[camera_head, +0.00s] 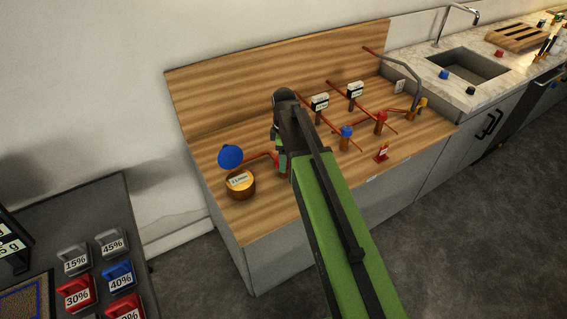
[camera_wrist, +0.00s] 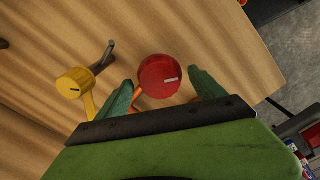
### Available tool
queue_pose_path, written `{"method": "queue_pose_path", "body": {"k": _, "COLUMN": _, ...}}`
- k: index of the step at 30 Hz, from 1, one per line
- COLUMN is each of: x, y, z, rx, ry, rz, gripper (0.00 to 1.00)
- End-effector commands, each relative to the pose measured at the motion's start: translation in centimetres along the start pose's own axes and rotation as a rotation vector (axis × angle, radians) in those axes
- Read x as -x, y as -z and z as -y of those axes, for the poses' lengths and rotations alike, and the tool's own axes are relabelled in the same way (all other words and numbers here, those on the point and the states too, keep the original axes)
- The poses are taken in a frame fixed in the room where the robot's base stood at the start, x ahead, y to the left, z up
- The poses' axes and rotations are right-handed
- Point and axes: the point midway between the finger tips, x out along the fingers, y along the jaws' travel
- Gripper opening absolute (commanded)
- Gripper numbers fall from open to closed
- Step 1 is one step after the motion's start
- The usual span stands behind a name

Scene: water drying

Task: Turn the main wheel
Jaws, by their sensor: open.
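A round red wheel (camera_wrist: 159,76) with a white mark on its face shows in the wrist view. My gripper (camera_wrist: 162,80) is open, with one green finger on each side of the red wheel; I cannot tell whether either finger touches it. A yellow knob (camera_wrist: 75,82) with a dark mark stands left of my gripper in the wrist view. No label shows which is the main wheel.
Copper pipes, a blue knob (camera_head: 346,131), a red knob (camera_head: 380,118) and a yellow knob (camera_head: 421,104) stand to the right on the counter. A round gauge (camera_head: 240,184) and a blue disc (camera_head: 230,157) are at the left. A dark table (camera_head: 100,200) holds labelled blocks.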

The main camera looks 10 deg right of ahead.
Motion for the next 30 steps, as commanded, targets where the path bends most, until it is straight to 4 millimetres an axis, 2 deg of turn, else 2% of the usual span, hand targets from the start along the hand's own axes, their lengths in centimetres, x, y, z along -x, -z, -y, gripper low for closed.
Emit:
{"method": "queue_pose_path", "body": {"k": 5, "x": 0.15, "y": 0.03, "z": 0.01, "rx": 0.0, "ry": 0.0, "rz": 0.0, "gripper": 0.79}}
{"method": "queue_pose_path", "body": {"k": 18, "x": 0.14, "y": 0.08, "z": 0.03, "rx": 0.001, "ry": 0.0, "rz": 0.0, "gripper": 0.22}}
{"method": "queue_pose_path", "body": {"k": 20, "x": 0.14, "y": 0.08, "z": 0.03, "rx": 0.001, "ry": 0.0, "rz": 0.0, "gripper": 0.16}}
{"method": "queue_pose_path", "body": {"k": 30, "x": 0.13, "y": 0.12, "z": 0.05, "rx": -0.06, "ry": 0.0, "rz": 0.0, "gripper": 0.16}}
